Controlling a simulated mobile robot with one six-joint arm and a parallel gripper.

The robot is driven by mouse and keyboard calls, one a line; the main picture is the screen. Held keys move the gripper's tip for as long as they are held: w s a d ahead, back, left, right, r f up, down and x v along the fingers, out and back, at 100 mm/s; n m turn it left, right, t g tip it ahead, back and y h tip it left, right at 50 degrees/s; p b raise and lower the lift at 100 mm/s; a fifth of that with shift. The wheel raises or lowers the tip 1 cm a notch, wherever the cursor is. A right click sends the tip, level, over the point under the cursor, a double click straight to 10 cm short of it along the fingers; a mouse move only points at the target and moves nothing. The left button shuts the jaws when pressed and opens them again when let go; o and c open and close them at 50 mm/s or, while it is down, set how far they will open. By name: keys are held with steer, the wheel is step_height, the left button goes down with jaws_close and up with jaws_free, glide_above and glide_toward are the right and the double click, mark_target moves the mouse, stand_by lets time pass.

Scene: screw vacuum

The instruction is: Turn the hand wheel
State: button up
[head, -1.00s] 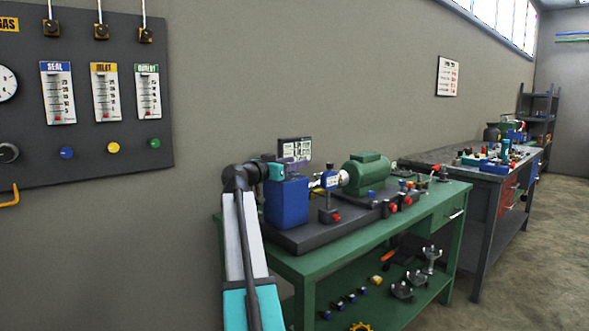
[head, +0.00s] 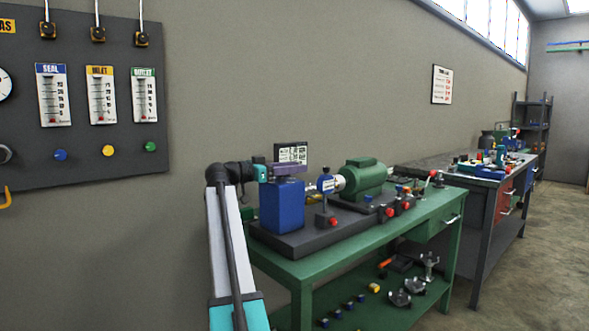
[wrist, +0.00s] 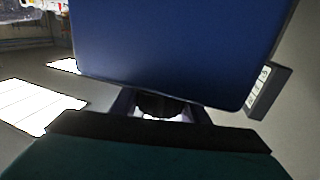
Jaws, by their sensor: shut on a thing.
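A blue box-shaped housing (head: 285,206) stands at the near left end of the pump set on the green bench. My gripper (head: 282,171) is at the top left of this housing in the head view. In the wrist view the blue housing (wrist: 175,45) fills the upper middle. Below its edge my gripper's dark fingers (wrist: 160,108) are shut on a dark round part (wrist: 160,103), which looks like the hand wheel. Most of the wheel is hidden by the fingers and the housing.
A small display (head: 291,152) stands behind the housing. A gauge panel (head: 100,100) is on the wall at left. Open floor lies to the right.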

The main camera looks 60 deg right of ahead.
steer(key=shift+s+f, duration=0.2)
steer(key=shift+s, duration=0.2)
steer(key=o, duration=1)
steer(key=shift+o, duration=0.4)
steer(key=shift+w, duration=0.1)
steer(key=shift+r, duration=0.1)
steer(key=shift+w+a, duration=0.25)
steer(key=shift+w, duration=0.05)
steer(key=p+v, duration=0.2)
steer(key=v, duration=1.1)
steer(key=shift+p, duration=0.4)
